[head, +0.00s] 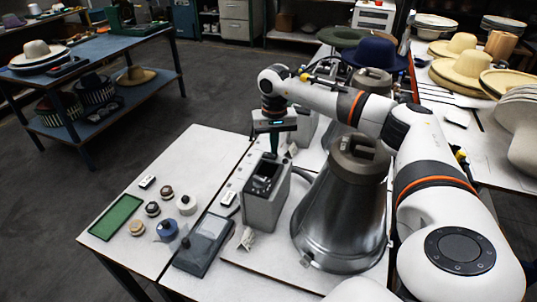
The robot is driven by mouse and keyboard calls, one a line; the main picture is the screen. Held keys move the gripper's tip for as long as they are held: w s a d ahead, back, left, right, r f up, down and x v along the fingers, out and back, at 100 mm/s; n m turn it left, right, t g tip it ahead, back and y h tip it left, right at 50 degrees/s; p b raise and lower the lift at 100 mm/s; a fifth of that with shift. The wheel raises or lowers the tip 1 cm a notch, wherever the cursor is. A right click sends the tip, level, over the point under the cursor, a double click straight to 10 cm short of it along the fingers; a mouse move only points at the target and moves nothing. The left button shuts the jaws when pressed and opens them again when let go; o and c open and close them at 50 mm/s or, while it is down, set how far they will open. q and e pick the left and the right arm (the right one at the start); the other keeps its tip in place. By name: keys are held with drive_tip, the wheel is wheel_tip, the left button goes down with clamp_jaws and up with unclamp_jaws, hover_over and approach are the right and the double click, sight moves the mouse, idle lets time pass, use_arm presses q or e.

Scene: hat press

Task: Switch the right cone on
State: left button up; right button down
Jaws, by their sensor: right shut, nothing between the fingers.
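A large metal cone (338,222) with a dark cap stands on the white table in the middle. A second metal cone (370,82) stands behind it, partly hidden by my right arm. A grey control box (262,210) with a dark switch panel (265,180) on its top stands just left of the near cone. My right gripper (272,154) is shut and empty, pointing down above the back of that box. I cannot tell whether it touches the switch. My left gripper is out of view.
A dark tray-like device (203,246), several small round pots and a green mat (116,217) lie left of the box. Another grey box (301,126) stands behind the gripper. Hats (462,70) crowd the right table. The table's left part has bare room.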

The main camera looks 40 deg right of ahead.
drive_tip(key=shift+f+b, duration=0.45)
drive_tip(key=shift+f, duration=0.2)
drive_tip(key=shift+r, duration=0.1)
idle(0.3)
drive_tip(key=shift+w+r+p, duration=0.1)
drive_tip(key=shift+r+p, duration=2.65)
drive_tip(key=shift+r, duration=0.7)
drive_tip(key=shift+f, duration=0.1)
